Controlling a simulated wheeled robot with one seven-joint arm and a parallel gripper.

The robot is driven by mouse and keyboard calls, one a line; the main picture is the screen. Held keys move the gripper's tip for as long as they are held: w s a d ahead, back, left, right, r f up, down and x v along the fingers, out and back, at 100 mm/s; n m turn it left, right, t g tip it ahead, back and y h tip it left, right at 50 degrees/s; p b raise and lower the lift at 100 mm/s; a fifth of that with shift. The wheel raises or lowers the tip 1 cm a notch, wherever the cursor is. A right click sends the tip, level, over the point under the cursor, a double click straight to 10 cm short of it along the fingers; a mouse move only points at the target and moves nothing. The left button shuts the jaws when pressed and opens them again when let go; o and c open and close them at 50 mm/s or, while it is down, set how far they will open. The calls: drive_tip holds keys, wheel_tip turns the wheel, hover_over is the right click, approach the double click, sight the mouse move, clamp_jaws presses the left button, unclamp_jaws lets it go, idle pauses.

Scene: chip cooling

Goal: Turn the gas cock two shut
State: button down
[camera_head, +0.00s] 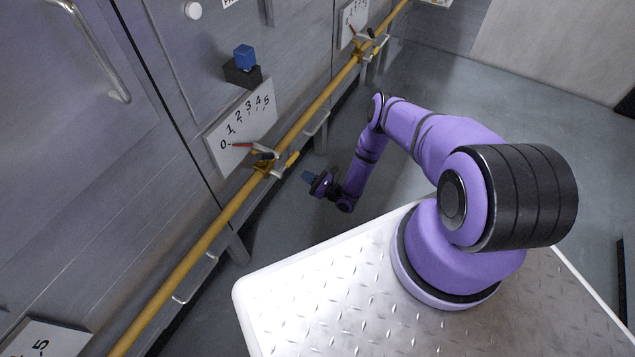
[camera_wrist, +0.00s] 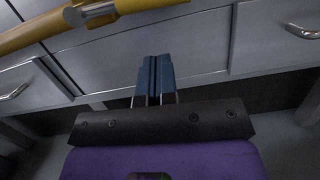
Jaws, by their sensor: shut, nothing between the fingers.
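A yellow gas pipe (camera_head: 190,257) runs along the grey wall. A gas cock (camera_head: 265,160) sits on it in the middle of the head view, with a red pointer by the 0 of its scale plate (camera_head: 238,130) and a yellow-tipped handle on the other side. A farther cock (camera_head: 366,43) sits up the pipe. I see no label telling which is two. My gripper (camera_head: 308,176) is shut and empty, apart from the pipe, to the right of the nearer cock. In the wrist view its blue fingers (camera_wrist: 154,77) are together below the pipe (camera_wrist: 40,30); part of a cock (camera_wrist: 92,12) shows top left.
A black box with a blue knob (camera_head: 244,57) is on the wall above the scale. Metal drawer handles (camera_wrist: 303,32) stick out under the pipe. Another scale plate (camera_head: 45,340) is at the lower left. Grey floor (camera_head: 430,75) lies open beyond my arm.

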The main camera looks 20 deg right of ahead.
drive_tip(key=w+r, duration=0.1)
drive_tip(key=w+a+r, duration=0.2)
drive_tip(key=shift+r, duration=0.3)
drive_tip(key=shift+d, duration=0.1)
drive_tip(key=shift+w+r+n, duration=0.25)
drive_tip(key=shift+r+n, duration=0.45)
drive_tip(key=shift+r, duration=0.15)
drive_tip(key=shift+w, duration=0.1)
drive_tip(key=f+v, duration=0.3)
drive_tip(key=v, duration=1)
drive_tip(key=shift+w+f, duration=0.1)
